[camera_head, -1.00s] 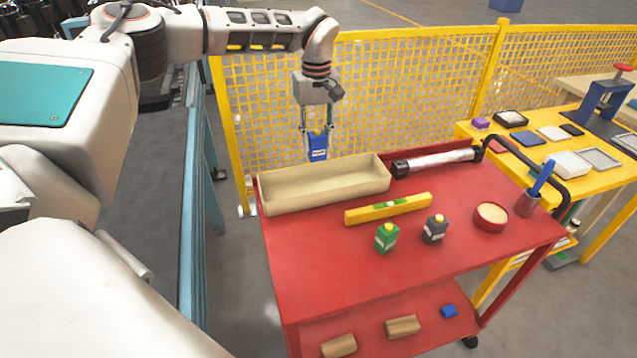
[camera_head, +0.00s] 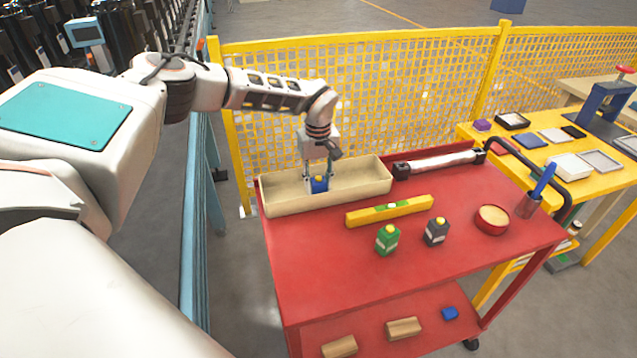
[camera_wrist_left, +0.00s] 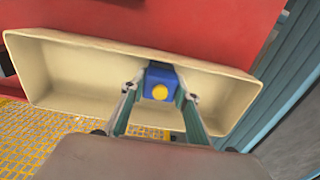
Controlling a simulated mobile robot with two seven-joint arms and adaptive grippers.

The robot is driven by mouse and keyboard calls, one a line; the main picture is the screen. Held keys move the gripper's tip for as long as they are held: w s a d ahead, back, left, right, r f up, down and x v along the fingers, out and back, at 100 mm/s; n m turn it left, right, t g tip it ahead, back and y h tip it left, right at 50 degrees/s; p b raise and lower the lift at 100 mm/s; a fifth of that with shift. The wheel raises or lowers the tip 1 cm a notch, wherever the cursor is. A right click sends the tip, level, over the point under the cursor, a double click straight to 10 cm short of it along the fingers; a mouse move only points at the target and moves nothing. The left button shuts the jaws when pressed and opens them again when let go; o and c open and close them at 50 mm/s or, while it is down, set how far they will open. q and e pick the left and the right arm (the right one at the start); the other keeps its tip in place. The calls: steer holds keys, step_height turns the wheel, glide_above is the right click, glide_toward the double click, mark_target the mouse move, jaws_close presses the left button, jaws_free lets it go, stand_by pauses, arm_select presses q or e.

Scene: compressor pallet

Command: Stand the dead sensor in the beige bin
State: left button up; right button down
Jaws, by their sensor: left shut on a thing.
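The dead sensor looks like a small blue block with a yellow round top (camera_head: 319,184). My left gripper (camera_head: 318,180) is shut on it and holds it upright inside the beige bin (camera_head: 285,205). In the left wrist view the sensor (camera_wrist_left: 160,83) sits between the two fingertips (camera_wrist_left: 160,92), with the bin's floor (camera_wrist_left: 85,75) around it. The bin's front wall hides the sensor's lower end in the head view, so I cannot tell whether it touches the floor. The bin is otherwise empty. My right gripper is not in view.
The bin stands at the back left of the red cart (camera_head: 330,260). A yellow level (camera_head: 372,214), a green sensor (camera_head: 388,240) and a dark grey sensor (camera_head: 436,231) are in front. A cylinder (camera_head: 440,162) lies right of the bin. A yellow mesh fence (camera_head: 400,90) stands behind.

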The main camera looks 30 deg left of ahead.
arm_select(q)
steer(key=o, duration=1.2)
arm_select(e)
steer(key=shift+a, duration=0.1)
arm_select(q)
step_height(320, 180, up, 12)
steer(key=shift+r+b, duration=0.1)
steer(key=shift+b, duration=0.2)
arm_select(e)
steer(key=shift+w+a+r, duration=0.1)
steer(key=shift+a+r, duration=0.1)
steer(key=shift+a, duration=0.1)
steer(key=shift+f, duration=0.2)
